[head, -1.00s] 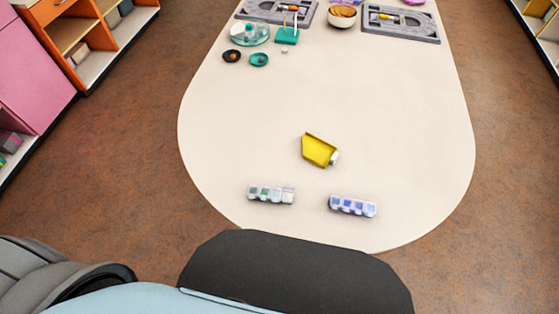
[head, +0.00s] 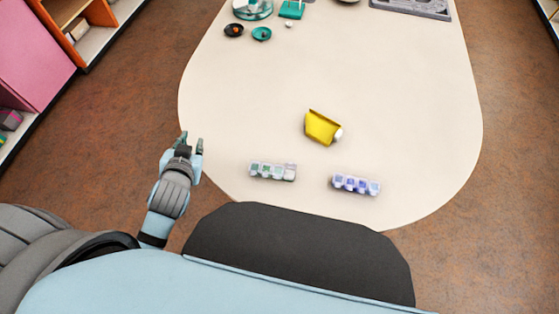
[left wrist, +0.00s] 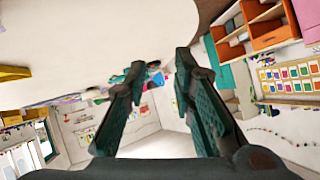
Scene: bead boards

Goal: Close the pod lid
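Two small clear pod boxes lie at the near end of the cream table. The left pod box (head: 273,171) has greenish compartments and a paler right end. The right pod box (head: 356,185) has blue-violet compartments. Their lids are too small to tell whether open or shut. My left gripper (head: 191,141) is at the table's left edge, left of the left pod box and apart from it. In the left wrist view, its fingers (left wrist: 157,68) are spread and empty. My right gripper is not in view.
A yellow scoop-like container (head: 322,127) lies behind the boxes. At the back are a dark dish (head: 233,30), a teal dish (head: 261,34) and a grey board (head: 412,9). Much of the table's middle is clear.

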